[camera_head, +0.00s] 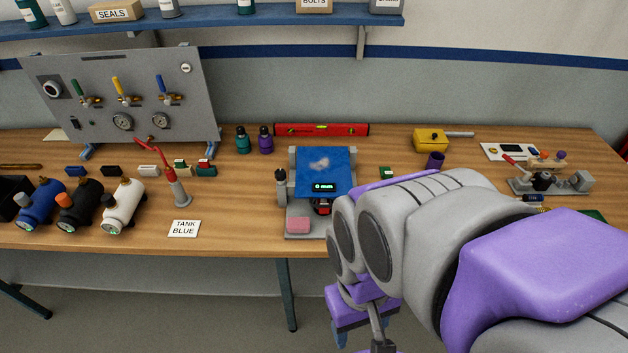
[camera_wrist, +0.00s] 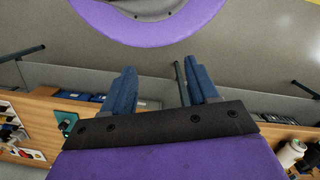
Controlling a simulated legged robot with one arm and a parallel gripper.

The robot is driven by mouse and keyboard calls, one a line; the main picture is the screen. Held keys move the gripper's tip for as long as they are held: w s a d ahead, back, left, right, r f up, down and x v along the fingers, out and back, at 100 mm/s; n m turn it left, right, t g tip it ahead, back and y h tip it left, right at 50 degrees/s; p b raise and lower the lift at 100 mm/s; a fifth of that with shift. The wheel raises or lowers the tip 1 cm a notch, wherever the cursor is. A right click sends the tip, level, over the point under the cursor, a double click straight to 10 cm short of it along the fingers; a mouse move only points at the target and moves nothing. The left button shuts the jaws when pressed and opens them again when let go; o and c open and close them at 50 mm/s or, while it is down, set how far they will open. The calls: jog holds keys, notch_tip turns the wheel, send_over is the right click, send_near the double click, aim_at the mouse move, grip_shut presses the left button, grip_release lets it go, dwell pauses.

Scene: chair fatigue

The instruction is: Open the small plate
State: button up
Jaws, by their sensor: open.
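A small blue plate (camera_head: 325,168) with a pale smudge stands tilted on a grey device near the middle of the bench. A small black display sits at its lower edge. A pink block (camera_head: 299,225) lies on the device's base in front. My gripper (camera_head: 367,334) is in front of the bench edge, below and to the right of the device, and apart from it. In the wrist view my gripper (camera_wrist: 160,88) shows two blue fingers spread apart with nothing between them. The plate cannot be made out in the wrist view.
The wooden bench (camera_head: 235,215) holds a grey valve panel (camera_head: 122,97), several small tanks (camera_head: 124,205), a red-handled tool (camera_head: 178,185) and a red level (camera_head: 321,130). A yellow box (camera_head: 430,140) stands right of the device. My arm hides part of the bench's right side.

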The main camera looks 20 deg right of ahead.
jog(key=shift+w+a+f+y, duration=0.2)
jog(key=shift+w+a+y, duration=0.1)
jog(key=shift+w, duration=0.1)
jog(key=shift+c, duration=1.4)
jog(key=w+m+y, duration=0.1)
jog(key=w, duration=0.2)
jog(key=w+a+f+y+b, duration=0.1)
jog(key=w+y, duration=0.1)
jog(key=w+a+f+m+g+y, duration=0.1)
jog(key=w, duration=0.2)
jog(key=shift+w+a+m+y+b, duration=0.25)
jog(key=shift+w+m+y+b, duration=0.05)
jog(key=shift+w, duration=0.05)
jog(key=shift+c, duration=0.4)
jog(key=m+t+y+b, duration=0.3)
jog(key=m+t+y, duration=0.4)
jog(key=m+t, duration=0.45)
send_near(330, 206)
jog(key=b+x, duration=0.4)
jog(key=x, duration=0.6)
jog(key=shift+f, duration=0.15)
jog(key=shift+c, duration=0.3)
grip_shut()
